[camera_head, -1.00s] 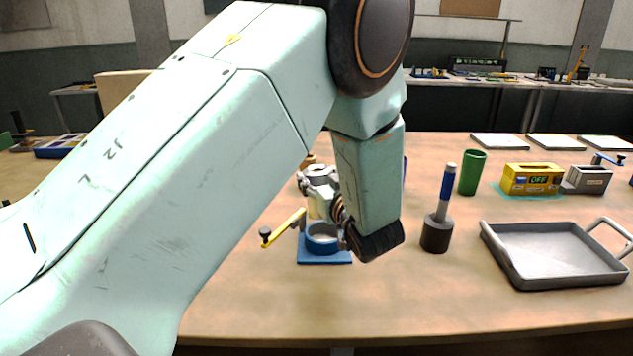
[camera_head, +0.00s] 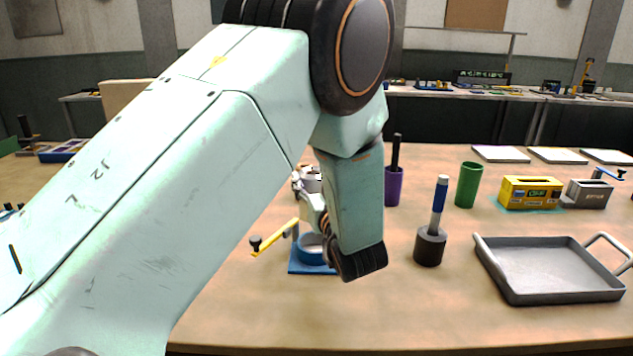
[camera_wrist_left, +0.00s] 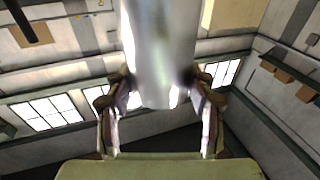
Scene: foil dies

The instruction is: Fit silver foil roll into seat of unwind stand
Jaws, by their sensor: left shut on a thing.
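The silver foil roll (camera_wrist_left: 162,55) shows in the left wrist view as a shiny cylinder between the two fingers. My left gripper (camera_wrist_left: 160,105) is shut on it. In the head view my left gripper (camera_head: 308,188) is partly hidden behind my own arm, and I cannot make out the roll clearly there. The unwind stand (camera_head: 297,268) has a blue base with a round blue seat (camera_head: 309,250) and a yellow arm with a black knob to its left. The gripper is above the seat in the picture; the gap between them is partly covered by my wrist. My right gripper is not in view.
A dark round base with a blue-handled rod (camera_head: 430,247) stands right of the stand. A purple cup (camera_head: 393,187) and a green cup (camera_head: 468,186) are behind it. A grey tray (camera_head: 550,272) lies at right, with a yellow box (camera_head: 530,192) beyond.

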